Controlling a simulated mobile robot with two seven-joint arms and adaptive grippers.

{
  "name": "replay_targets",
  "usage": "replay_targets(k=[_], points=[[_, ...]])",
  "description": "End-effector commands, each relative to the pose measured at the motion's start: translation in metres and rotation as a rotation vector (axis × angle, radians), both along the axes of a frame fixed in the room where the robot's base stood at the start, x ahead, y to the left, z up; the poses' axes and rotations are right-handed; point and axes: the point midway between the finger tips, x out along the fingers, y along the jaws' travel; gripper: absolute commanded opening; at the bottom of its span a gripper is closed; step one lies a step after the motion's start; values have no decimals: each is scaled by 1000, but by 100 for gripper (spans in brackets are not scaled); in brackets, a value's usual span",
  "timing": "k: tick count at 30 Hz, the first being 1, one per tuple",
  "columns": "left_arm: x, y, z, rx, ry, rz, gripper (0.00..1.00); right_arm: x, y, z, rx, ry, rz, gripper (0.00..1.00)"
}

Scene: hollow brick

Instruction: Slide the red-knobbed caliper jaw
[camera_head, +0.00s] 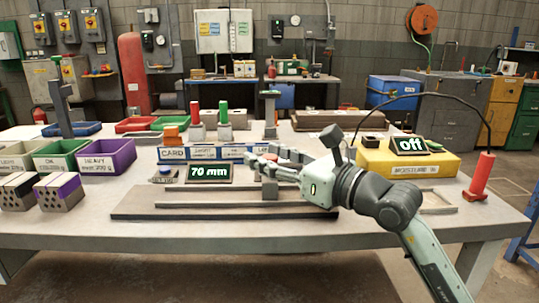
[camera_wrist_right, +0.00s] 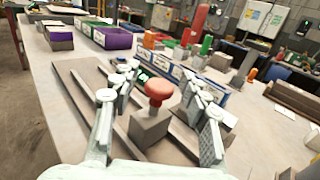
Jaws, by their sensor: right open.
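The caliper is a long dark base (camera_head: 225,212) with raised rails on the front of the table. Its sliding jaw is a grey block (camera_wrist_right: 150,127) topped by a red mushroom-shaped knob (camera_wrist_right: 158,92). In the head view the block (camera_head: 270,190) shows below my right gripper (camera_head: 262,160), and the knob is hidden. My right gripper is open. In the wrist view its fingers stand on both sides of the knob, with gaps visible to each. A display (camera_head: 209,172) behind the base reads 70 mm. My left gripper is out of view.
A blue labelled card rack (camera_head: 240,153) stands close behind the caliper. A yellow case (camera_head: 375,163) with an "off" display (camera_head: 410,145) and a red cylindrical tool (camera_head: 482,175) are at the right.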

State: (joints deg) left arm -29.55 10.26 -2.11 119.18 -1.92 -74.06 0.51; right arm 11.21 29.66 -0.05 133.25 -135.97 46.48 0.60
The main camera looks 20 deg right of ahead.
Motion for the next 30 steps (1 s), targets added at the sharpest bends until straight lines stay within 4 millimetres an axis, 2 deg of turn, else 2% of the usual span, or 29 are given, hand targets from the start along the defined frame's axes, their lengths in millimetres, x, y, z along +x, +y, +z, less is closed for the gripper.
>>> replay_targets(k=[4, 15, 30], points=[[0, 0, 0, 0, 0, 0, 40, 0, 0, 0, 0, 0, 0, 46], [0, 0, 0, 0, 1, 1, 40, 0, 0, 0, 0, 1, 0, 0], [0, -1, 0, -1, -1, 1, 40, 1, -1, -1, 0, 1, 0, 0]])
